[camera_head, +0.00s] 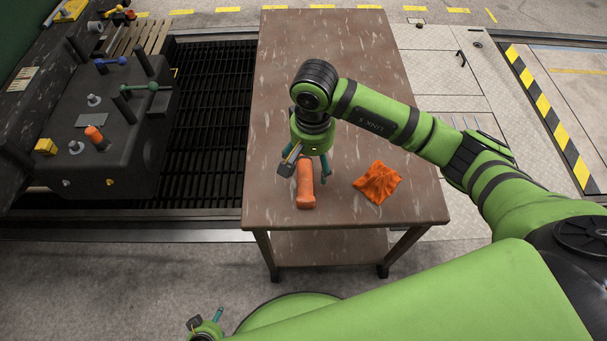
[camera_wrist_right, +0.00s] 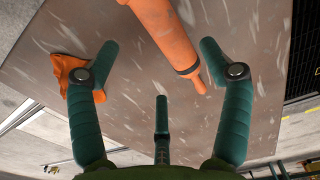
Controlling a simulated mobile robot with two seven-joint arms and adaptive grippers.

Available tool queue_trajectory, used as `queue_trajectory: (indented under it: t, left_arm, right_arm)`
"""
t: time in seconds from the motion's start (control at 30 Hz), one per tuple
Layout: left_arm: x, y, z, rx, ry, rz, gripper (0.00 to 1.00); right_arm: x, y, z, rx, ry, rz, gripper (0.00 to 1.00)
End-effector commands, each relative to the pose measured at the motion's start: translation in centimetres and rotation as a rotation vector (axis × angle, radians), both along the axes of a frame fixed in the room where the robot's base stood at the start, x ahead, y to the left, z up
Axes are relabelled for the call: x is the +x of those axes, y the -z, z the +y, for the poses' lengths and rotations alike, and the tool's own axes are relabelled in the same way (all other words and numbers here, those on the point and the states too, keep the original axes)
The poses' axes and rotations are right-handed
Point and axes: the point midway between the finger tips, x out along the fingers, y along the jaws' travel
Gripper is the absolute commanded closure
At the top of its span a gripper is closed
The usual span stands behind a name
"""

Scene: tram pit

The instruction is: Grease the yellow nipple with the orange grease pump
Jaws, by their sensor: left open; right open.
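The orange grease pump (camera_head: 305,190) lies on the brown table, with its handle end toward the front edge. In the right wrist view the pump (camera_wrist_right: 163,30) shows its body, dark collar and tapered nozzle. My right gripper (camera_head: 308,170) is open just above the pump; in the wrist view its spread fingers (camera_wrist_right: 158,60) have the pump ahead of and between the tips, not gripped. A small yellow fitting (camera_head: 110,182), which looks like the yellow nipple, is low on the dark machine at left. My left gripper (camera_head: 207,324) is open and empty at the bottom.
The table (camera_head: 330,60) also holds a crumpled orange cloth (camera_head: 377,182) right of the pump. The dark machine (camera_head: 130,140) carries blue and green levers, an orange-capped part (camera_head: 95,135) and a yellow block (camera_head: 45,147). A dark floor grating (camera_head: 212,120) lies between machine and table.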

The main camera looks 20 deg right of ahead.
Motion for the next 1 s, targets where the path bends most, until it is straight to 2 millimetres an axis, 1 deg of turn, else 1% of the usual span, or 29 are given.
queue_trajectory:
  t: [0.17, 0.2, 0.3, 0.57, 0.6, 0.67, 0.7, 0.77, 0.8, 1.0]
  left_arm:
    - [-0.6, -0.2, 0.1, 0.002, -0.001, 0.016, 0.28]
    - [-0.8, 0.0, 0.1, 0.003, -0.002, 0.018, 0.28]
    - [-0.9, 0.0, 0.1, 0.003, -0.002, 0.020, 0.28]
    - [-0.9, 0.0, 0.1, 0.003, -0.001, 0.021, 0.28]
    - [-0.9, 0.0, 0.1, 0.003, -0.001, 0.021, 0.28]
    - [-0.9, 0.0, 0.1, 0.003, -0.001, 0.021, 0.28]
    - [-0.9, 0.0, 0.1, 0.002, -0.001, 0.020, 0.28]
    - [-0.9, 0.0, 0.1, 0.002, -0.001, 0.020, 0.28]
    - [-0.9, 0.0, 0.1, 0.002, -0.001, 0.020, 0.28]
    - [-0.9, 0.0, 0.1, 0.002, -0.001, 0.020, 0.28]
  right_arm:
    - [-0.6, 2.7, 0.8, 0.004, 0.001, 0.006, 0.21]
    - [-0.5, 3.3, 0.7, 0.004, 0.002, 0.005, 0.21]
    - [-0.4, 4.2, 0.7, 0.004, 0.002, 0.002, 0.21]
    - [-0.3, 4.6, 0.7, 0.003, 0.000, -0.001, 0.21]
    - [-0.4, 4.6, 0.7, 0.003, 0.000, -0.001, 0.29]
    - [-0.4, 4.6, 0.7, 0.003, 0.000, -0.001, 0.53]
    - [-0.4, 4.6, 0.7, 0.003, 0.000, -0.001, 0.69]
    - [-0.4, 4.6, 0.7, 0.004, 0.000, -0.001, 0.93]
    - [-0.4, 4.6, 0.7, 0.003, 0.000, 0.000, 1.00]
    - [-0.3, 4.5, 0.7, 0.005, 0.000, -0.001, 1.00]
